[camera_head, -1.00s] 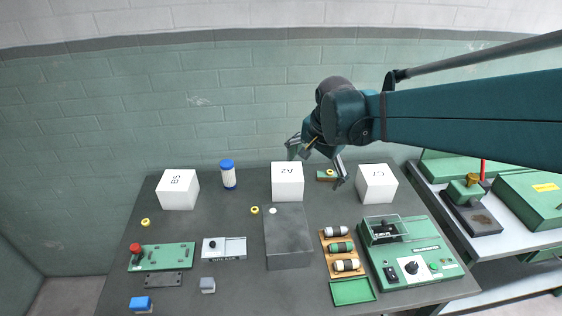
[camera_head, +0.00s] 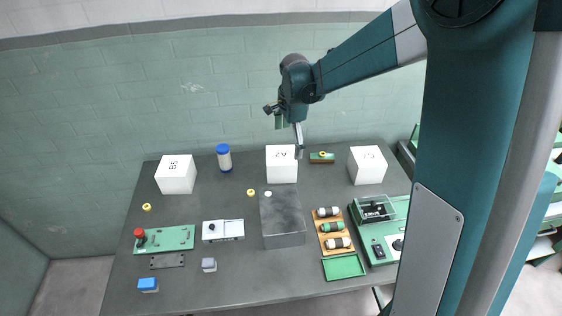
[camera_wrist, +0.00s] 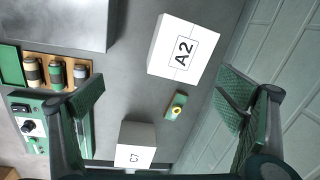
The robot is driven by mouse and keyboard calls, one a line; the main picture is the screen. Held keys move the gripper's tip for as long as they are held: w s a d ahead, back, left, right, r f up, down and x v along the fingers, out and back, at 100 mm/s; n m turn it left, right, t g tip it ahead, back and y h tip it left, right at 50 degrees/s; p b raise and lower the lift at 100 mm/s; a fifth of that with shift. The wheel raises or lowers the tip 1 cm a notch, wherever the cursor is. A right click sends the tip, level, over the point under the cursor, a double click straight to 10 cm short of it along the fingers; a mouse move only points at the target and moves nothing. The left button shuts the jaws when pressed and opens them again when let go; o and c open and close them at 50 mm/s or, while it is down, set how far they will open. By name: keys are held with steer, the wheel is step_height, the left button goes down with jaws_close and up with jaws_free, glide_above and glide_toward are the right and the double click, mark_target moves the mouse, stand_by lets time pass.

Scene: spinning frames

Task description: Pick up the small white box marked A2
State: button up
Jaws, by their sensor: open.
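The white box marked A2 (camera_head: 282,169) stands at the back middle of the dark table (camera_head: 205,262), behind a grey metal block. In the wrist view the A2 box (camera_wrist: 187,48) lies ahead of the fingers, above and between them, with its label facing the camera. My gripper (camera_head: 289,140) is above the A2 box in the head view, and one finger overlaps its right edge there. Finger and box appear apart.
A white box C7 (camera_head: 367,165) stands to the right and box B5 (camera_head: 176,175) to the left. A small green block (camera_head: 322,158) lies right beside A2. A blue-capped bottle (camera_head: 224,158) and the grey block (camera_head: 282,220) are near. A wall is behind.

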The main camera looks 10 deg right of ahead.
mark_target(281, 155)
steer(key=w+f+m+p, duration=0.1)
steer(key=w+a+f+m, duration=0.1)
steer(key=w+f, duration=0.1)
steer(key=w+f+g+p, duration=0.1)
steer(key=w, duration=0.1)
steer(key=shift+w+a+f+m+p, duration=0.15)
steer(key=shift+a+f+m+p, duration=0.15)
steer(key=shift+a+f+m, duration=0.1)
steer(key=shift+w+a+f, duration=0.15)
steer(key=shift+w+f, duration=0.15)
steer(key=shift+f, duration=0.15)
steer(key=shift+f, duration=1.3)
steer(key=shift+f, duration=0.1)
steer(key=shift+a+f+p, duration=0.15)
steer(key=shift+f+p, duration=0.3)
steer(key=shift+f, duration=2.05)
